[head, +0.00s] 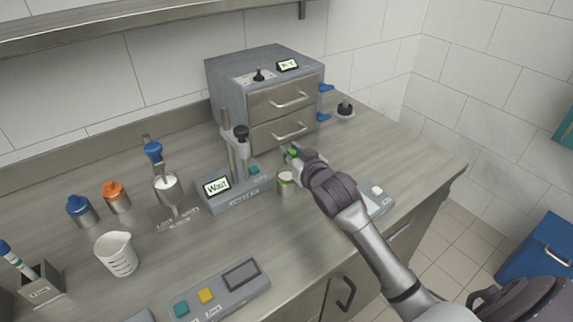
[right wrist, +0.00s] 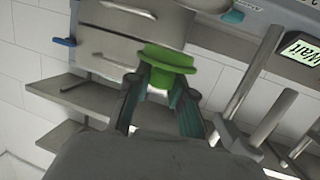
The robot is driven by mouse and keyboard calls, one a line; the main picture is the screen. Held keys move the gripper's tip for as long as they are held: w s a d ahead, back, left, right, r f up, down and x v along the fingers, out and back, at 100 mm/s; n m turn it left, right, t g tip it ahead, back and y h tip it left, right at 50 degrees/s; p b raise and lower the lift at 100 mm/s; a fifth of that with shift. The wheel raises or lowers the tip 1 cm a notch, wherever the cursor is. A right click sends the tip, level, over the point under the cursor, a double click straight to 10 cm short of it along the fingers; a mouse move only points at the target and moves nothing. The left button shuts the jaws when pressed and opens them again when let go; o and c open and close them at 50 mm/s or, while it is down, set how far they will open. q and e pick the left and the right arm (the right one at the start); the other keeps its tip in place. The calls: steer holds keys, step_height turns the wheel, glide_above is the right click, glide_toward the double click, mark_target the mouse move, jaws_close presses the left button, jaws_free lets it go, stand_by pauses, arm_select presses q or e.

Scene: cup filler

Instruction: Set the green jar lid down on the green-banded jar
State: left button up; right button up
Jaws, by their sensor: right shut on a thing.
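My right gripper (head: 294,157) is shut on the green jar lid (head: 291,153). In the right wrist view the lid (right wrist: 168,60) is between the tips of the two fingers (right wrist: 160,88), with its broad rim beyond them. In the head view the pale jar with a green band (head: 286,184) stands on the counter just below the lid and gripper. Its top looks white, and the gripper partly overlaps it. The lid looks apart from the jar, raised above it; the exact gap is hard to tell. My left gripper is not in view.
A dispenser showing "Wait" (head: 217,187) stands left of the jar, its post rising close by. A grey drawer cabinet (head: 228,91) is behind. A measuring cup (head: 116,254), blue (head: 80,210) and orange (head: 116,196) capped bottles are left. A button panel (head: 222,293) is in front.

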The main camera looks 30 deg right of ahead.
steer(key=shift+w+a+f, duration=0.45)
step_height(320, 180, down, 4)
steer(key=shift+r, duration=0.1)
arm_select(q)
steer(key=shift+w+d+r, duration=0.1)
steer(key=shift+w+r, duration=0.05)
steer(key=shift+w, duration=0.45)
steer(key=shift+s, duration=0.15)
arm_select(e)
steer(key=shift+f, duration=0.2)
steer(key=o, duration=0.8)
steer(key=shift+s+r, duration=0.1)
steer(key=shift+r, duration=0.1)
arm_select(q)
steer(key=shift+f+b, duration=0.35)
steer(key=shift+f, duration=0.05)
arm_select(e)
steer(key=v, duration=1.1)
steer(key=shift+s, duration=0.45)
